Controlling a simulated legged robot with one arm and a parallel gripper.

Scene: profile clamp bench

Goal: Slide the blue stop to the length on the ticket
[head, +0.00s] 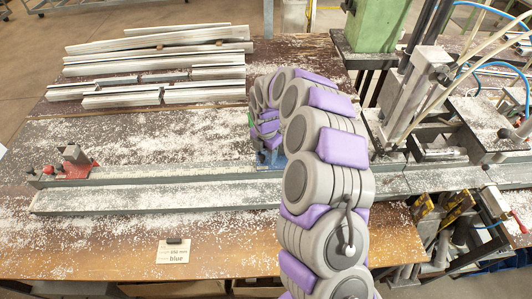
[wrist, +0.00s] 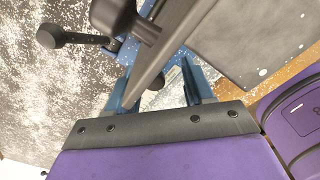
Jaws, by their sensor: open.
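The ticket (head: 174,251) lies on the near side of the bench. Its lower line reads "blue"; the length above is too small to read surely. The blue stop (head: 273,160) is on the rail (head: 160,174), mostly hidden behind my arm. In the wrist view, blue parts of the stop (wrist: 130,48) show beyond a tapered grey bar and a black knob (wrist: 115,17). My gripper (head: 267,138) is at the stop. In the wrist view my gripper (wrist: 158,72) is open, its fingers on either side of the grey bar; contact cannot be told.
A red stop (head: 74,164) sits at the rail's left end. Several pale profiles (head: 160,65) lie stacked at the back. Pale chips cover much of the bench (head: 300,55). A machine with a grey column (head: 424,85) stands at the right.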

